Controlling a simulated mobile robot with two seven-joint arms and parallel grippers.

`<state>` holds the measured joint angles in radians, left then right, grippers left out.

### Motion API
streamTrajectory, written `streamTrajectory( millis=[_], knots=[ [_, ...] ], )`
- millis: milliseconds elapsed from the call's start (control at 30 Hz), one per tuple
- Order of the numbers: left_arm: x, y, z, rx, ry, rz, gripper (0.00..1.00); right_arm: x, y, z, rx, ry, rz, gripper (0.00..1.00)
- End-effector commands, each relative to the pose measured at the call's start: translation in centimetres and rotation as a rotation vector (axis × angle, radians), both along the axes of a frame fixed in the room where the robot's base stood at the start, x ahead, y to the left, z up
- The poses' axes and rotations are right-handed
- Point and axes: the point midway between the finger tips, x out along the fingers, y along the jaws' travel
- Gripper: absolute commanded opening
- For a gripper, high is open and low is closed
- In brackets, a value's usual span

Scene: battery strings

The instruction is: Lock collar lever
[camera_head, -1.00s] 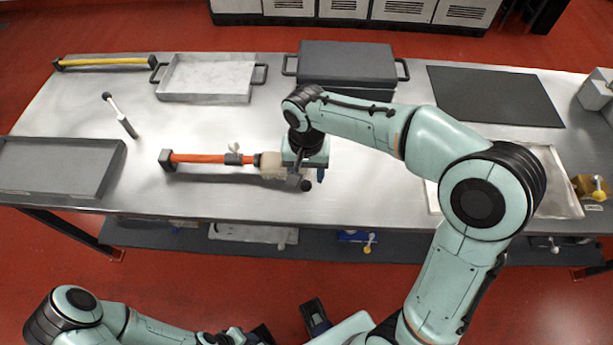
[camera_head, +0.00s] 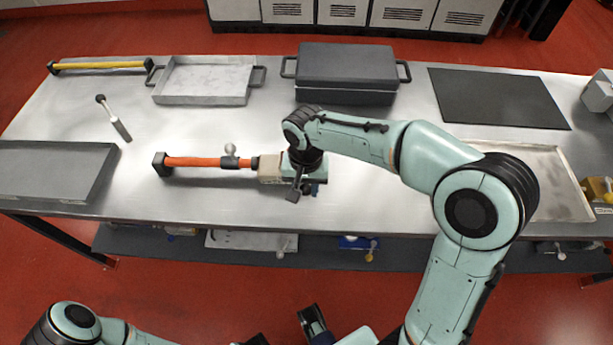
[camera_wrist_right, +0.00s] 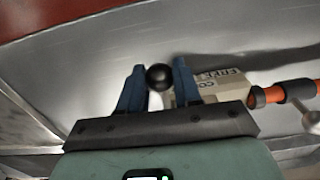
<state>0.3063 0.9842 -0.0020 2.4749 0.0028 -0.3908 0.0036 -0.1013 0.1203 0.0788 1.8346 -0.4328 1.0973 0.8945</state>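An orange bar (camera_head: 205,162) lies on the steel table. It carries a dark collar with a lever (camera_head: 230,151) that ends in a pale ball; the lever also shows at the right edge of the right wrist view (camera_wrist_right: 311,119). A beige lettered block (camera_head: 270,169) is at the bar's right end. My right gripper (camera_wrist_right: 158,80) is at that end. Its blue fingers stand close on both sides of a black ball knob (camera_wrist_right: 159,76) and appear shut on it; the contact is not fully clear. My left gripper (camera_head: 256,340) is mostly cut off at the bottom edge.
A grey tray (camera_head: 105,180) is at left and a handled metal tray (camera_head: 202,99) at the back. A dark case (camera_head: 345,75) and a black mat (camera_head: 495,97) are farther right. A small tool (camera_head: 114,118) lies left of the bar. The front table strip is mostly clear.

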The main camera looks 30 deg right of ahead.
Motion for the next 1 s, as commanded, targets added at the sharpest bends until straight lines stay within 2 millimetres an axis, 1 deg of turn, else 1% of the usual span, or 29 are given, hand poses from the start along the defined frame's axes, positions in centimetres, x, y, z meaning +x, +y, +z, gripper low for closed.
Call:
streamTrajectory(
  millis=[600,1000],
  knots=[
    [0.1,0.0,0.5,0.001,-0.002,0.001,0.43,-0.8,-1.6,0.0,0.0,0.0,0.213,0.01],
    [0.1,0.0,0.5,0.001,-0.002,0.001,0.43,-0.8,-1.7,0.0,0.001,0.001,0.227,0.01]
  ],
)
